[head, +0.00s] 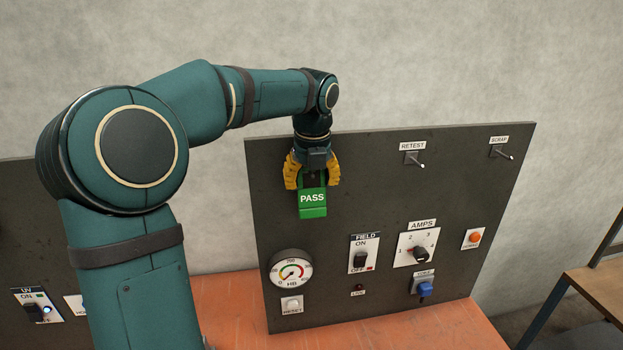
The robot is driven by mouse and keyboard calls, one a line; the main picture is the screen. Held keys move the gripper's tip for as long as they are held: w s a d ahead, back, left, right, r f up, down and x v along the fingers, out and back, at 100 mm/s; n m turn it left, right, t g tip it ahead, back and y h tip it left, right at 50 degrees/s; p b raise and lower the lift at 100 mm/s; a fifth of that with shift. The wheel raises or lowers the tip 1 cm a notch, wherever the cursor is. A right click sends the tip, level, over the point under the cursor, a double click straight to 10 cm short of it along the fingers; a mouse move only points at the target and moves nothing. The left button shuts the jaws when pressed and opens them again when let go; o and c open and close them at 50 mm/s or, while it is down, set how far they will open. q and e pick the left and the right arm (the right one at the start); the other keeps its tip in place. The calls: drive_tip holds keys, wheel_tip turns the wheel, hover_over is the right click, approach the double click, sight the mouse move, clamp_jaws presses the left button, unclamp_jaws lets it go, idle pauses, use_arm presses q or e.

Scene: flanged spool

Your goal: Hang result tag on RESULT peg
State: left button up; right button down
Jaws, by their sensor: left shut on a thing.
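The green tag marked PASS (312,203) hangs below my left gripper (312,182) in the head view, in front of the upper left of the dark panel (350,180). The left gripper points down and its yellow fingers are shut on the tag. No peg labelled RESULT can be read; the area behind the gripper and tag is hidden, so I cannot tell whether the tag touches a peg. Two other pegs show at the panel's upper right, RETEST (415,160) and SCRAP (502,152). My right gripper is not in view.
The panel stands on an orange bench (430,330). A wooden table (600,275) stands at right.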

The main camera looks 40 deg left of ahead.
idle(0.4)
use_arm(q)
drive_tip(key=o, duration=1.1)
drive_tip(key=shift+o, duration=0.2)
drive_tip(key=shift+r, duration=0.1)
drive_tip(key=r, duration=0.4)
drive_tip(key=d+r, duration=0.1)
drive_tip(key=r, duration=0.2)
drive_tip(key=s+r, duration=0.1)
drive_tip(key=r, duration=0.3)
drive_tip(key=shift+d+r, duration=0.15)
drive_tip(key=shift+r, duration=0.2)
drive_tip(key=shift+s, duration=0.1)
